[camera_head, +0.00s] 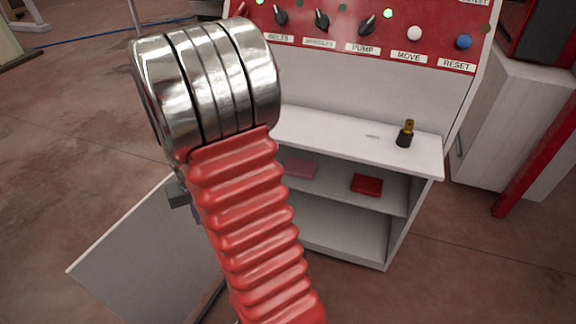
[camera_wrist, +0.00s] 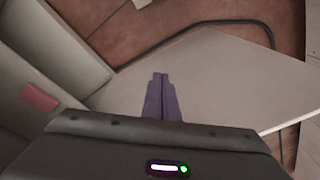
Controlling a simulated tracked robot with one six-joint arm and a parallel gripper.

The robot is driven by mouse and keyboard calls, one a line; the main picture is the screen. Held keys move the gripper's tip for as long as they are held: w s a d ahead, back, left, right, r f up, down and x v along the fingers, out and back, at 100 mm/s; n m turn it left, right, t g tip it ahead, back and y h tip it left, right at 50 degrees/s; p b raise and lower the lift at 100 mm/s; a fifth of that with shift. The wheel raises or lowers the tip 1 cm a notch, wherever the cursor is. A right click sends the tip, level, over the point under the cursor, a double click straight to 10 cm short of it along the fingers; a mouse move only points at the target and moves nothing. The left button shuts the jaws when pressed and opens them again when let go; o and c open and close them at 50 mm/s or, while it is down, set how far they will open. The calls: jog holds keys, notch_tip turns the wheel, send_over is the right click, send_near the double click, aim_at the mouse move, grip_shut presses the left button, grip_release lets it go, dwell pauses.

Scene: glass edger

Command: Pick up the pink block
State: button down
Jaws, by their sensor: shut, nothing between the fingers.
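The pink block (camera_head: 301,168) lies on the upper inside shelf of the white cabinet, close to my arm in the head view. In the wrist view the pink block (camera_wrist: 38,98) is at the left edge, inside the cabinet. My gripper (camera_wrist: 160,76) points over the open cabinet door, to the right of the block and apart from it. Its two purple fingers are together, with nothing between them. In the head view my arm hides most of the gripper.
A red block (camera_head: 367,185) lies on the same shelf (camera_head: 395,204), right of the pink one. A small dark bottle-like object (camera_head: 405,134) stands on the white cabinet top (camera_head: 330,133). The open door panel (camera_head: 150,255) extends left. A red control panel (camera_head: 350,40) rises behind.

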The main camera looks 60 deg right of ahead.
jog(key=s+d+f+m+t+h, duration=0.15)
jog(key=d+f+m+h, duration=0.5)
jog(key=d+f, duration=2.65)
jog(key=s+d+f+m+h, duration=0.2)
jog(key=d+h, duration=0.1)
jog(key=d, duration=0.4)
jog(key=d+r+h, duration=0.1)
jog(key=d+r, duration=0.1)
jog(key=d+r+h, duration=0.1)
jog(key=r+h, duration=0.1)
jog(key=s+d+r+m+h, duration=0.1)
jog(key=d+r, duration=0.1)
jog(key=shift+d+r+g, duration=0.3)
jog(key=shift+d+g, duration=0.05)
jog(key=shift+w, duration=0.1)
